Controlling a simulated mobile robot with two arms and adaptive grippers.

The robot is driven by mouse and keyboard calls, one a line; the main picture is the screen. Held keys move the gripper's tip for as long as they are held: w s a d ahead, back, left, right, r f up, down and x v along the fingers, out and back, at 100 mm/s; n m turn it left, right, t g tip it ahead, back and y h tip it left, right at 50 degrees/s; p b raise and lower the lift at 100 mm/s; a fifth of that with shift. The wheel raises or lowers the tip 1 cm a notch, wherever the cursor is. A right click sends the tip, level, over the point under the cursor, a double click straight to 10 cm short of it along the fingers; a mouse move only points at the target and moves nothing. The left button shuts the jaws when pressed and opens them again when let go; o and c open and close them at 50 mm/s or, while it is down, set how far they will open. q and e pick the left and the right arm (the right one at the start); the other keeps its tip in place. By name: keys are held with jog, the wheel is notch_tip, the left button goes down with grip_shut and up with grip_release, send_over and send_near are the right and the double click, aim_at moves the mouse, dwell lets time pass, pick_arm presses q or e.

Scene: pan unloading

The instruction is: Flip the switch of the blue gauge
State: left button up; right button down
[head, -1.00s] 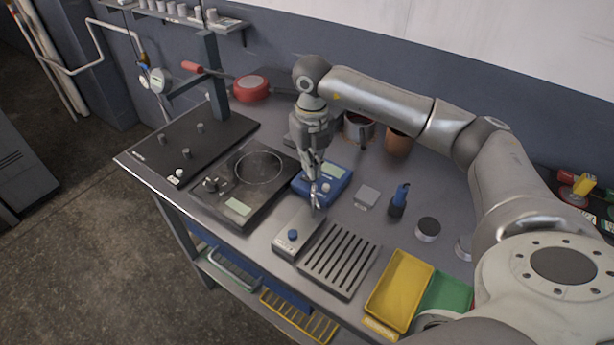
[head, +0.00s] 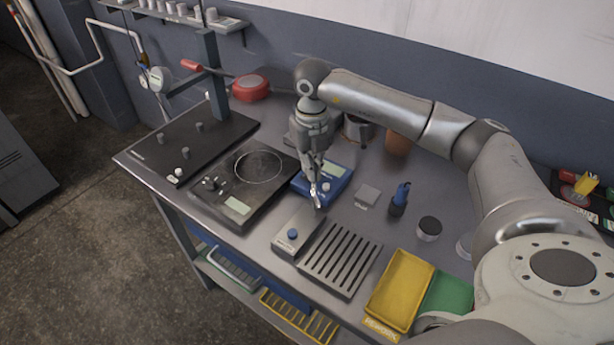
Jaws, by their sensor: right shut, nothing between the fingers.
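The blue gauge (head: 337,170) is a small blue box with a pale display and a light knob on its front, in the middle of the table. My right gripper (head: 316,203) is shut and empty, pointing down at the gauge's front edge. It covers part of the gauge's left and front. I cannot tell whether the fingertips touch the gauge, and I cannot make out the switch's position. My left gripper is not in view.
A black hotplate (head: 244,182) lies left of the gauge. A grey box with a blue button (head: 292,234) and a slotted grey rack (head: 340,260) are in front. A blue-topped bottle (head: 399,197) and a yellow tray (head: 401,287) lie to the right.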

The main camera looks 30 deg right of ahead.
jog(key=shift+s+f+b, duration=0.1)
jog(key=shift+f+b, duration=0.4)
jog(key=shift+f, duration=0.25)
jog(key=shift+r, duration=0.15)
jog(key=shift+r+p, duration=0.6)
jog(key=shift+p, duration=0.05)
jog(key=shift+r+p, duration=1.75)
jog(key=shift+r, duration=1.05)
